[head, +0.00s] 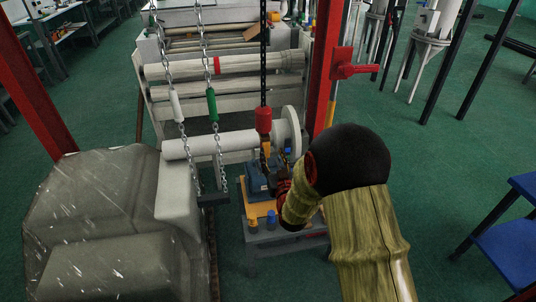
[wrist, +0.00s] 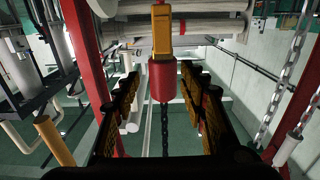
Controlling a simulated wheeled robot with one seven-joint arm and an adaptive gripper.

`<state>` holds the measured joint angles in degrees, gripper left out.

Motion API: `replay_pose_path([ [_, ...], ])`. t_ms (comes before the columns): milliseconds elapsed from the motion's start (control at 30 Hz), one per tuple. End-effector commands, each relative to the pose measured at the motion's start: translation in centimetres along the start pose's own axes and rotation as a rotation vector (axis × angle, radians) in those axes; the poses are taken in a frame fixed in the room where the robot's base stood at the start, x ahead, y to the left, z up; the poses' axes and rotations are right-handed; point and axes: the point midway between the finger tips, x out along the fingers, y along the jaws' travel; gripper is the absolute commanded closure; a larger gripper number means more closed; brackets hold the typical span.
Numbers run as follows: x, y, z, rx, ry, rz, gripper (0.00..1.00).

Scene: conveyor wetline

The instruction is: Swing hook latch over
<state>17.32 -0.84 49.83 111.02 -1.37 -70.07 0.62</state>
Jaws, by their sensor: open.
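A hoist block hangs from a dark chain in the head view; its red body (head: 263,120) has a yellow hook part (head: 265,148) below it. In the wrist view the picture is turned over: the red body (wrist: 162,82) is at centre, the yellow part (wrist: 161,30) above it and the dark chain (wrist: 164,130) below. I cannot make out the latch itself. My gripper (wrist: 158,80) is open, with one finger on each side of the red body and gaps showing. In the head view it is mostly hidden by my arm.
A blue machine (head: 258,180) on an orange-topped stand is under the hook. Light rollers (head: 225,65) lie behind. Two silver chains (head: 206,80) hang at left. A red post (head: 324,60) with a bracket stands close right. A covered bulk (head: 95,220) fills the left front.

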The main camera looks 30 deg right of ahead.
Motion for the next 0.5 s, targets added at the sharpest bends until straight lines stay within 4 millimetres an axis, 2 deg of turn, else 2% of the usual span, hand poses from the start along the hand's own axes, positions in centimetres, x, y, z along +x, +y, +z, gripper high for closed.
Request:
replay_pose_path([
  [300, -2.9, 0.0, 0.0, 0.0, 0.0, 0.0, 0.58],
  [500, -4.1, 0.0, 0.0, 0.0, 0.0, 0.0, 0.58],
])
